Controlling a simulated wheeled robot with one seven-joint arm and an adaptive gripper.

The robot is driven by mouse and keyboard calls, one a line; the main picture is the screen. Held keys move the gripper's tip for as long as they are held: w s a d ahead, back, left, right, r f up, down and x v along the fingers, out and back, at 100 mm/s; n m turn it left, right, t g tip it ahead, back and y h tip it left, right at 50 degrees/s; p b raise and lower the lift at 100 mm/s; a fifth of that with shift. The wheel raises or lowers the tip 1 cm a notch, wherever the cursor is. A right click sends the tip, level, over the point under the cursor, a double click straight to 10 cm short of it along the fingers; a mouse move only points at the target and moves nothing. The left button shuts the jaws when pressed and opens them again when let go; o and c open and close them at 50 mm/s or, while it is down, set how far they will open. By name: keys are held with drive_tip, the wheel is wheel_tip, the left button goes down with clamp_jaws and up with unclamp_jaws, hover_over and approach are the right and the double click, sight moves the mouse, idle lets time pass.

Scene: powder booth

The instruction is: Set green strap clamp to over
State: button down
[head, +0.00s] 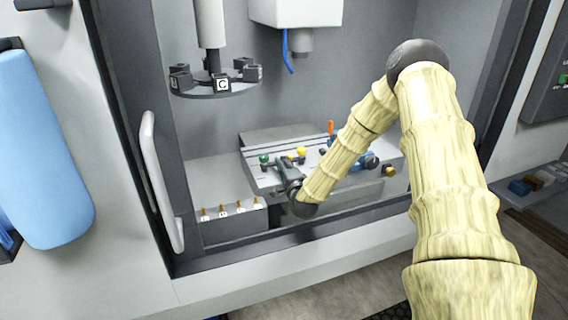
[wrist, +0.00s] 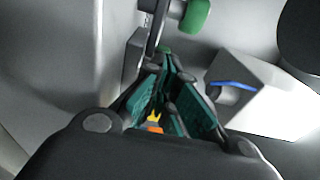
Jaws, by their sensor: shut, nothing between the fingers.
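The green strap clamp shows as a green knob (head: 264,158) at the left end of the bed in the head view. In the wrist view its green knob (wrist: 195,16) is at the top, on a grey lever. My gripper (head: 279,167) is just to the right of the green knob in the head view. In the wrist view my gripper (wrist: 166,58) has its teal-padded fingers converging at the tips, shut with nothing held. The tips are close to the lower end of the grey lever; I cannot tell whether they touch it. The clamp's base is mostly hidden.
A yellow knob (head: 300,152), an orange handle (head: 331,127) and a blue part (head: 370,161) are on the bed. A block with several brass pins (head: 232,222) stands at front left. A tool carousel (head: 215,88) hangs above. The door handle (head: 160,180) is at left.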

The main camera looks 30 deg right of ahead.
drive_tip(key=shift+w+d+f+b, duration=0.1)
drive_tip(key=shift+w+b, duration=0.2)
drive_tip(key=shift+w, duration=0.05)
drive_tip(key=shift+w+d+b, duration=0.2)
drive_tip(key=shift+w+b, duration=0.1)
drive_tip(key=shift+b, duration=0.25)
drive_tip(key=shift+w+d+r, duration=0.1)
drive_tip(key=shift+r, duration=0.3)
drive_tip(key=shift+s+f, duration=0.15)
drive_tip(key=shift+s, duration=0.3)
drive_tip(key=b+v, duration=0.3)
drive_tip(key=v, duration=1)
drive_tip(key=shift+s+d, duration=0.3)
drive_tip(key=shift+s, duration=0.05)
drive_tip(key=shift+f, duration=0.1)
